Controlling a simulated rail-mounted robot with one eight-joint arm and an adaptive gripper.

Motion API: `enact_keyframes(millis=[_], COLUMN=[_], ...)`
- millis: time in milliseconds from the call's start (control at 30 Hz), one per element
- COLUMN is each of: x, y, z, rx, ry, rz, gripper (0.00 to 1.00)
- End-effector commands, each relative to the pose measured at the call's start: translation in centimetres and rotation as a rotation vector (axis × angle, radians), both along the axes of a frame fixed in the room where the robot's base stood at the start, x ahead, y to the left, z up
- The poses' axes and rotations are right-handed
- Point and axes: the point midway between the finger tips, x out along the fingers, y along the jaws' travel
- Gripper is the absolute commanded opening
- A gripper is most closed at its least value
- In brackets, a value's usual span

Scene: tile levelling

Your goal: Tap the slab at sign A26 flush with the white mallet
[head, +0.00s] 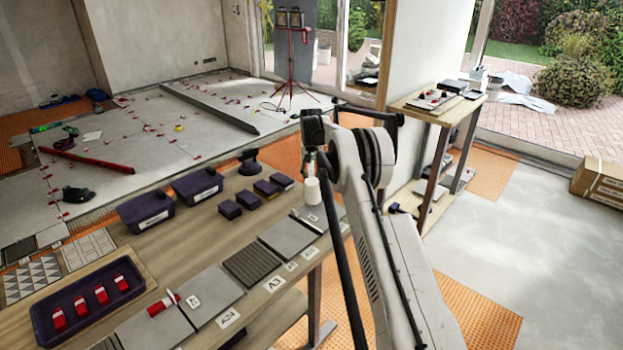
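A row of grey slabs lies along the front of the wooden bench (180,248), with small white sign cards beside them. They include a plain slab (213,293), a ribbed slab (250,265) and another plain slab (288,239). The signs are small and tilted, and I cannot make out with certainty which one reads A26. My gripper (310,168) points down over the bench's far right end. A white, bottle-shaped thing (312,191), perhaps the white mallet's head, is directly below it. I cannot tell whether the gripper holds it or whether it touches the bench.
A dark tray (50,338) with red pieces stands at the bench's front left. Dark boxes (146,209) and smaller dark blocks (230,209) sit along the back. A wooden shelf (432,101) stands to the right of my arm.

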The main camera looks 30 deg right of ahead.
Motion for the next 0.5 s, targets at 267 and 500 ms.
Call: enact_keyframes(millis=[267,500], x=[0.0,0.0], y=[0.0,0.0], z=[3.4,3.4], rx=[0.000,0.000], ry=[0.000,0.000], rz=[0.000,0.000], gripper=[0.00,0.00])
